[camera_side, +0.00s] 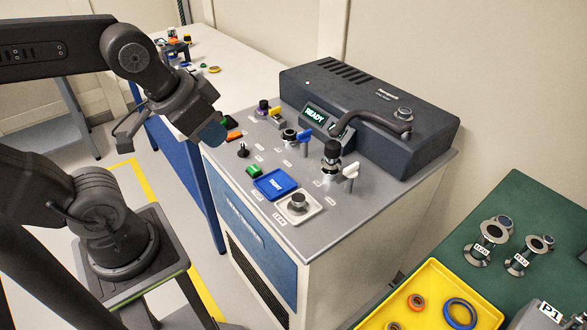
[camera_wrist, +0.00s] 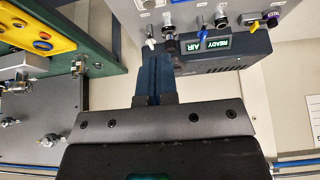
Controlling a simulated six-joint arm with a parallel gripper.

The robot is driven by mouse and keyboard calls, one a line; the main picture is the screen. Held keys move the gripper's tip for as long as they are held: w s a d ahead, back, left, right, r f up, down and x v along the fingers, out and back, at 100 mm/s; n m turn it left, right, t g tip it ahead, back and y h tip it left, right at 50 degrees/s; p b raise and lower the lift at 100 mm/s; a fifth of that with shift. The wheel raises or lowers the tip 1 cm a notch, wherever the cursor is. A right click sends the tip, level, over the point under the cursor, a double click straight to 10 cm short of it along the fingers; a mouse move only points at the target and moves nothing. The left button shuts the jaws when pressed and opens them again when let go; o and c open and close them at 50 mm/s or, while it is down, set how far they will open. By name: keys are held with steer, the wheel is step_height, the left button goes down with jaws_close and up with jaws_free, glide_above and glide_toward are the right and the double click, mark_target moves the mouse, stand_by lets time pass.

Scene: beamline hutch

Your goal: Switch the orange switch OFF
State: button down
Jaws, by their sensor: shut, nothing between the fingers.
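The orange switch (camera_side: 234,135) is a small rocker near the left edge of the grey console top (camera_side: 330,215) in the side view. I cannot tell its setting at this size, and I do not make it out in the wrist view. My gripper (camera_side: 213,133) is just left of the switch in the picture and appears above the panel, its dark blue fingers closed together. I cannot tell the exact gap between them and the switch. In the wrist view the closed fingers of my gripper (camera_wrist: 154,60) point toward the console edge, with nothing held.
A green switch (camera_side: 254,171), blue button (camera_side: 275,184), silver knob (camera_side: 297,203), black-topped valve (camera_side: 332,150) and white lever (camera_side: 351,171) crowd the panel. A dark instrument box (camera_side: 400,125) stands behind. A yellow tray (camera_side: 430,280) is on the green table at right.

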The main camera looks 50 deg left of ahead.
steer(key=w+a+r+g+y, duration=0.1)
steer(key=w+a+r+g, duration=0.1)
steer(key=w+a, duration=0.4)
steer(key=g+h, duration=0.1)
steer(key=g, duration=0.4)
glide_above(233, 135)
steer(key=w, duration=0.1)
step_height(233, 135, down, 10)
steer(key=f, duration=0.1)
steer(key=shift+w+a+r, duration=0.1)
steer(key=shift+a+r, duration=0.15)
steer(key=shift+a, duration=0.15)
steer(key=f, duration=0.4)
steer(key=s+f, duration=0.1)
steer(key=f, duration=0.4)
steer(key=s+f, duration=0.1)
steer(key=f, duration=0.3)
steer(key=shift+f, duration=0.4)
